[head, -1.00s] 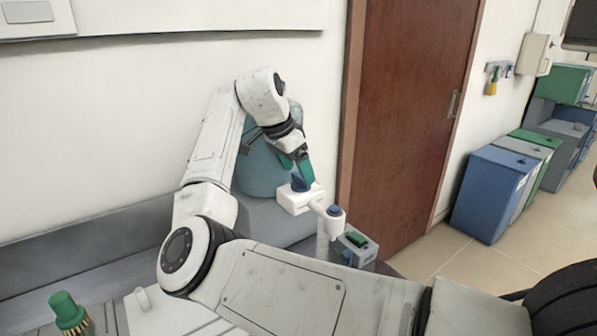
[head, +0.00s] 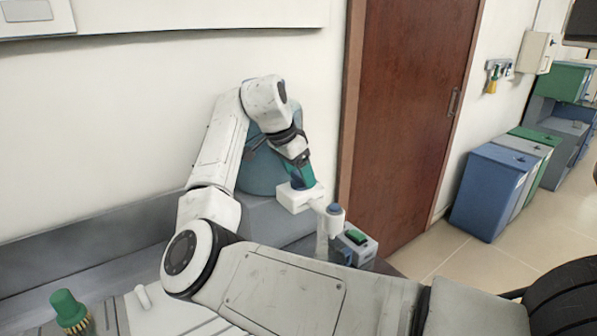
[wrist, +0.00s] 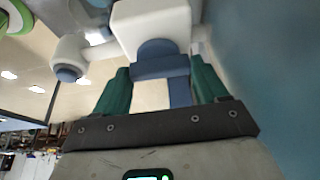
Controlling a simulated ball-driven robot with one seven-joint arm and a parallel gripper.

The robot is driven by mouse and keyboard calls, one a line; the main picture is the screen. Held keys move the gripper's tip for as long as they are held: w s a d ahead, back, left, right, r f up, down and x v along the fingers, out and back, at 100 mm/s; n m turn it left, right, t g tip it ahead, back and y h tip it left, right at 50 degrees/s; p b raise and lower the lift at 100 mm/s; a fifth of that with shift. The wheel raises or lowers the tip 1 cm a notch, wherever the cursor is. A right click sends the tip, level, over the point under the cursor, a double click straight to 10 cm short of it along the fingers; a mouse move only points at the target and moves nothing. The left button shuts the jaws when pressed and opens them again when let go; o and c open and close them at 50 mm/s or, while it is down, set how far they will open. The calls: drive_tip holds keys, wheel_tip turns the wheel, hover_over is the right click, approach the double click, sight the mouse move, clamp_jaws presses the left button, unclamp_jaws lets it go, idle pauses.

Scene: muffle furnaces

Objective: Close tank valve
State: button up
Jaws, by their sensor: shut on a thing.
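The tank valve is a white block (head: 293,198) with a blue handle (head: 297,183) on top, in front of a teal tank (head: 256,176). In the wrist view the blue handle (wrist: 160,67) sits against the white valve body (wrist: 150,25). My gripper (head: 304,180) reaches down to the handle from above. Its two green fingers in the wrist view (wrist: 160,78) stand on either side of the handle and are shut on it. The far side of the handle is hidden.
A white post with a blue cap (head: 334,210) stands just right of the valve. A grey box with a green switch (head: 357,246) is beside it. A green-topped brush (head: 68,309) is at lower left. The wall and brown door (head: 412,110) are behind.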

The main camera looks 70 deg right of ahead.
drive_tip(key=shift+r, duration=0.1)
drive_tip(key=shift+s+r+n+t+p, duration=0.1)
drive_tip(key=shift+n+t+p, duration=0.3)
drive_tip(key=shift+n+p, duration=0.65)
drive_tip(key=n+t+p, duration=0.1)
drive_tip(key=n+p, duration=0.2)
drive_tip(key=shift+s+r+h, duration=0.1)
drive_tip(key=shift+h, duration=0.3)
drive_tip(key=n+t+p, duration=0.1)
drive_tip(key=n+p, duration=0.2)
drive_tip(key=n, duration=0.1)
drive_tip(key=shift+s+t, duration=0.1)
drive_tip(key=shift+t, duration=0.3)
drive_tip(key=n+t+p, duration=0.1)
drive_tip(key=n+p, duration=0.1)
drive_tip(key=shift+n+y+p, duration=0.3)
drive_tip(key=shift+n, duration=0.05)
drive_tip(key=n, duration=0.2)
drive_tip(key=shift+s+d+f+n+t+y+p, duration=0.1)
drive_tip(key=shift+f+n+t+y+p, duration=0.1)
drive_tip(key=shift+n+t+y+p, duration=0.15)
drive_tip(key=shift+n+t+y, duration=0.35)
drive_tip(key=shift+n+t, duration=0.1)
drive_tip(key=shift+n, duration=1.4)
